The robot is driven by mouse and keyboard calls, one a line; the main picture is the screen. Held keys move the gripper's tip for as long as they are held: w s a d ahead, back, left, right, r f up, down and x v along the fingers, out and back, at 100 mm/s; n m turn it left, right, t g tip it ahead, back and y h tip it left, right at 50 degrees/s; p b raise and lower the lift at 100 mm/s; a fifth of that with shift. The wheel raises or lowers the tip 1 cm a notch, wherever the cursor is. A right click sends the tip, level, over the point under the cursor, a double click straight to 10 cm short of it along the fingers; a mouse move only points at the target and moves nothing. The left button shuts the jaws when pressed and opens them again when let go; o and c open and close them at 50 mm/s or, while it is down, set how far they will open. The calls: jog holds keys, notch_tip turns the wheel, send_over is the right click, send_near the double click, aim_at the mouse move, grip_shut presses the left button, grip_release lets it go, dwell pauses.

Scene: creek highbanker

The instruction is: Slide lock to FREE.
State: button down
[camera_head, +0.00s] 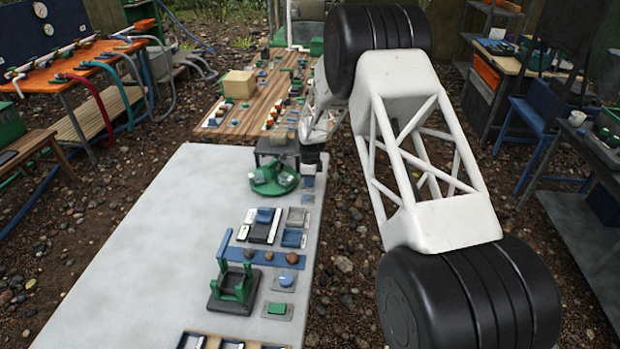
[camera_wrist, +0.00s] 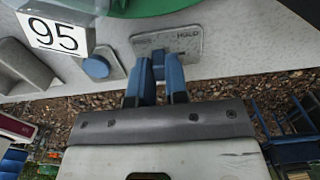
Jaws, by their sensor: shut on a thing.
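The lock is a grey plate (camera_wrist: 190,46) with a small blue slider knob (camera_wrist: 158,66) in the wrist view. The word HOLD shows at the plate's right end; the marking at its left end is too faint to read. The knob is in the left half of the plate. My gripper (camera_wrist: 158,78) is shut on the knob, with a blue finger on each side of it. In the head view my gripper (camera_head: 309,166) is at the right edge of the white table, and the knob is hard to make out there.
A green round device (camera_head: 270,178) stands close to the left of my gripper in the head view. A blue round button (camera_wrist: 96,67) and a 95 sign (camera_wrist: 54,36) are left of the lock in the wrist view. The left of the white table (camera_head: 150,250) is clear.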

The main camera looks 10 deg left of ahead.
jog(key=shift+s, duration=0.5)
jog(key=c, duration=1.2)
grip_release()
jog(key=shift+r, duration=0.15)
notch_tip(320, 180, up, 7)
